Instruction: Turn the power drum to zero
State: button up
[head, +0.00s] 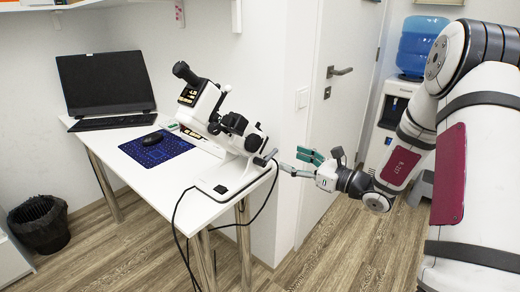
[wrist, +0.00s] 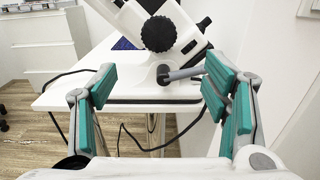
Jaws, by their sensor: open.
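A white lens-measuring instrument (head: 205,100) stands tilted on the table. A large black ridged round knob on its side, which looks like the power drum (wrist: 159,34), shows at the top middle of the wrist view; in the head view, dark knobs (head: 234,123) sit on the instrument's side. No scale reading can be made out. My gripper (head: 302,163) is open and empty, off the table's right end, lower than the knob and apart from it. In the wrist view its teal-padded fingers (wrist: 160,88) stand wide apart, with the knob ahead and above, between them.
A grey lever (wrist: 185,72) sticks out from the instrument toward my gripper, below the knob. Cables (head: 183,225) hang off the white table (head: 130,180). A laptop (head: 106,85), mouse (head: 152,138) and blue pad (head: 155,150) lie farther left. A door (head: 340,100) and water cooler (head: 395,105) stand behind.

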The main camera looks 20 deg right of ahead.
aim_at(256, 145)
jog(key=b+x, duration=0.1)
jog(key=x, duration=1.2)
jog(key=shift+w+a+b, duration=0.2)
jog(key=shift+a+b, duration=0.05)
jog(key=shift+b, duration=0.05)
jog(key=c, duration=1.2)
